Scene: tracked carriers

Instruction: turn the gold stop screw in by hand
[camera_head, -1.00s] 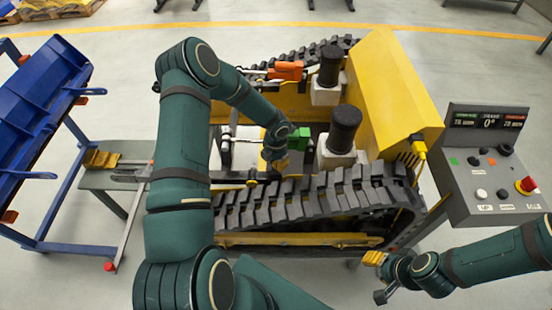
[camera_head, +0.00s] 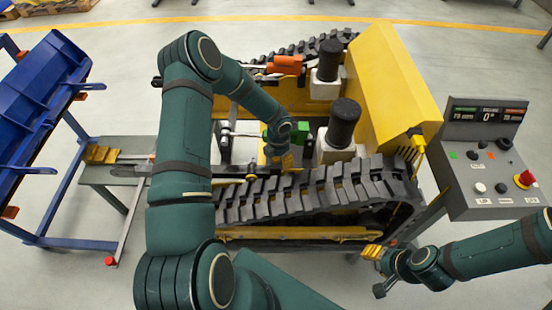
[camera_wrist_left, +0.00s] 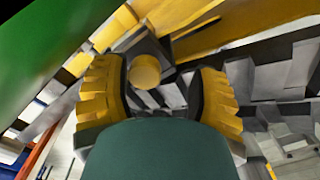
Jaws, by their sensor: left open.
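The gold stop screw (camera_wrist_left: 145,72) shows in the left wrist view as a round gold head in front of a grey metal part. My left gripper (camera_wrist_left: 158,97) is open, with one yellow ribbed finger on each side of the head; I see no clear contact. In the head view, my left gripper (camera_head: 287,161) is low inside the carrier (camera_head: 400,85), just behind the near track. The screw cannot be made out there. My right gripper (camera_head: 374,270) is off the carrier's near right side, away from the screw; its jaw gap is unclear.
A green block (camera_head: 300,132) and a black-capped cylinder (camera_head: 344,122) stand close to my left gripper. The near rubber track (camera_head: 310,195) runs in front of it. An orange part (camera_head: 285,65) is farther back. A control console (camera_head: 487,160) stands at the right.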

